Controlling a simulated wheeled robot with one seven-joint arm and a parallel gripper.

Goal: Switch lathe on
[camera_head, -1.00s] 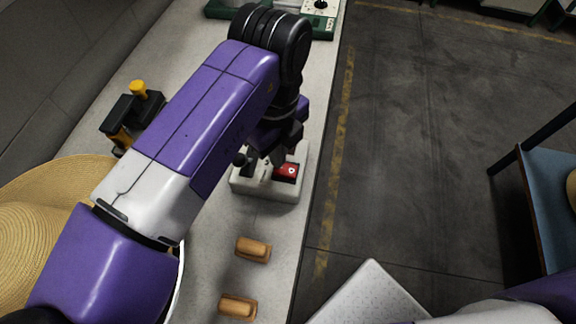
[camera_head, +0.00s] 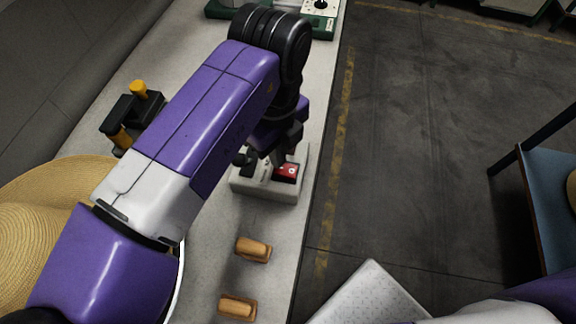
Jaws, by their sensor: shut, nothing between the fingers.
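A pale control box (camera_head: 266,188) sits on the bench near its right edge. It carries a red switch (camera_head: 287,172) on its right part and a black knob or lever at its left. My gripper (camera_head: 281,162) points down over the box, with a fingertip at or just above the red switch; I cannot tell whether it touches. The gripper looks shut and empty. My arm and wrist hide part of the box's back side. I cannot make out a lathe as such.
A straw hat (camera_head: 40,212) lies at the left. A black tool with yellow handles (camera_head: 121,124) stands behind it. Two wooden handles (camera_head: 254,249) lie in front of the box. A green machine (camera_head: 322,22) stands at the far end.

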